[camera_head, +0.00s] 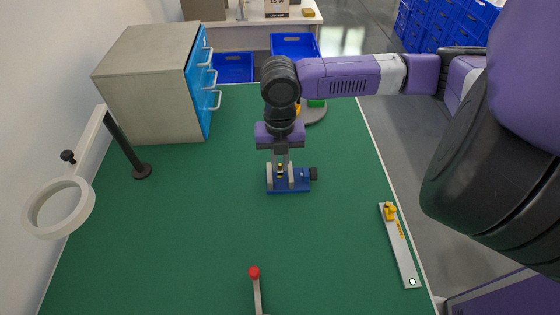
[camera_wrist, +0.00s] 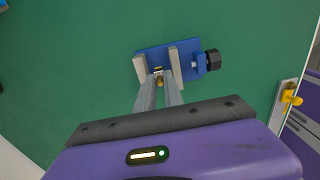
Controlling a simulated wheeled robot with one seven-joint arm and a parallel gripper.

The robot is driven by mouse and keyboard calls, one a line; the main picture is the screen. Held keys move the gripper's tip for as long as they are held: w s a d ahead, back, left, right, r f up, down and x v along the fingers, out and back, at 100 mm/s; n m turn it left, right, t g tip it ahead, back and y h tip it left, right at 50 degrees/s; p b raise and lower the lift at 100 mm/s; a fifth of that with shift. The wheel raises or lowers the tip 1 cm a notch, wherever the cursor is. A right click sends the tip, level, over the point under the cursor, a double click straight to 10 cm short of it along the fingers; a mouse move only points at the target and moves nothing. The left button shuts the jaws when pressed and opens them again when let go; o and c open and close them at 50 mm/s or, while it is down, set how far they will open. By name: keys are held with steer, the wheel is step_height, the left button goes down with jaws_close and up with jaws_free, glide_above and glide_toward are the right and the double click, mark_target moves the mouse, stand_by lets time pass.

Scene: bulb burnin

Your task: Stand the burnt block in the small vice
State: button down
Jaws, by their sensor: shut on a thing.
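The small vice (camera_head: 291,188) is blue with pale grey jaws and a black knob, and it stands on the green bench top. It also shows in the wrist view (camera_wrist: 188,64). My gripper (camera_head: 281,166) points down over the vice, its fingertips at the gap between the jaws. In the wrist view my gripper (camera_wrist: 159,80) is shut on a small block (camera_wrist: 159,71), dark with a brassy part, between the vice jaws. The fingers hide much of the block. I cannot tell whether it touches the vice floor.
A grey cabinet with blue drawers (camera_head: 200,85) stands at the back left. A ring magnifier on a stand (camera_head: 60,205) is at the left. A metal rail with a yellow clamp (camera_head: 402,245) lies along the right edge. A red-tipped lever (camera_head: 254,273) is in front. Open green bench surrounds the vice.

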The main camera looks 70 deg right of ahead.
mark_target(281, 165)
steer(key=shift+f+b, duration=0.6)
steer(key=shift+f, duration=0.3)
stand_by(0.7)
stand_by(0.3)
steer(key=c, duration=1.4)
jaws_free()
steer(key=shift+o, duration=0.2)
steer(key=shift+w, duration=0.1)
steer(key=shift+r, duration=0.3)
step_height(281, 165, up, 7)
steer(key=shift+r, duration=0.15)
